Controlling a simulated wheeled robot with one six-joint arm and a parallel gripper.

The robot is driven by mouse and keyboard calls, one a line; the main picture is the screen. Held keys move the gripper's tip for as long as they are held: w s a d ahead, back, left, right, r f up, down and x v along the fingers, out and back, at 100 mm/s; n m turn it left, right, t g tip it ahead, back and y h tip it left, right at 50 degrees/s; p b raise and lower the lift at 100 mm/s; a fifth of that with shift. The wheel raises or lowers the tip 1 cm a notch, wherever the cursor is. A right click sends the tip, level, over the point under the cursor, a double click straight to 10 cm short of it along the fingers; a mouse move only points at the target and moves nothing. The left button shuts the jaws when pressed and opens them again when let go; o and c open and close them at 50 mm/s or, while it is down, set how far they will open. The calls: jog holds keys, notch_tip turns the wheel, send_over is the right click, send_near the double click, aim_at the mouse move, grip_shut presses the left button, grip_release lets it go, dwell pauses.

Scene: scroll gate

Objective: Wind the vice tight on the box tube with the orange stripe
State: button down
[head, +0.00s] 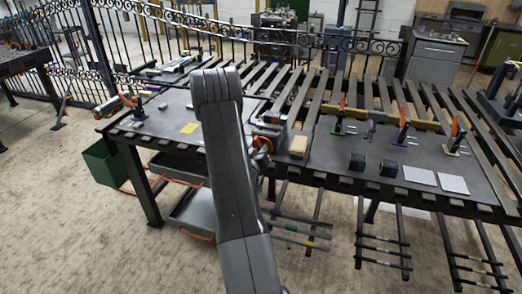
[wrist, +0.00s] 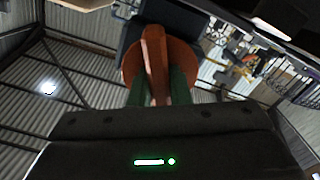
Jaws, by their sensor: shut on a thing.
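The vice (head: 273,120) is a grey block at the front edge of the bench, just right of my arm in the head view. Its orange-red handle (head: 262,144) shows at the front, partly hidden by my arm. In the wrist view my gripper (wrist: 159,88) has its green fingers on both sides of an orange-brown bar of the handle (wrist: 153,45), with a round orange disc behind it. My gripper is shut on this handle. A dark block of the vice (wrist: 135,35) is behind the disc. I cannot pick out the box tube with the orange stripe or its seating in the jaws.
A wooden block (head: 299,146) sits right of the vice, with dark cubes (head: 357,162) and pale plates (head: 454,183) beyond. Striped bars (head: 300,239) lie on a low rack below. A green bin (head: 104,162) stands left of the bench (head: 160,125).

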jog(key=shift+f+b, duration=0.2)
jog(key=shift+b, duration=0.5)
jog(key=shift+f+m+b, duration=0.1)
jog(key=shift+m+b, duration=0.3)
jog(key=shift+b, duration=0.1)
jog(key=m+b, duration=0.1)
jog(key=b, duration=0.3)
jog(key=shift+f+m, duration=0.1)
jog(key=shift+m, duration=0.2)
jog(key=m+b, duration=0.2)
jog(key=b, duration=0.2)
jog(key=m+b, duration=0.2)
jog(key=shift+r+b, duration=0.25)
jog(key=shift+b, duration=0.15)
jog(key=shift+r, duration=0.1)
jog(key=c, duration=1.4)
grip_release()
jog(key=shift+o, duration=0.2)
jog(key=shift+s, duration=0.1)
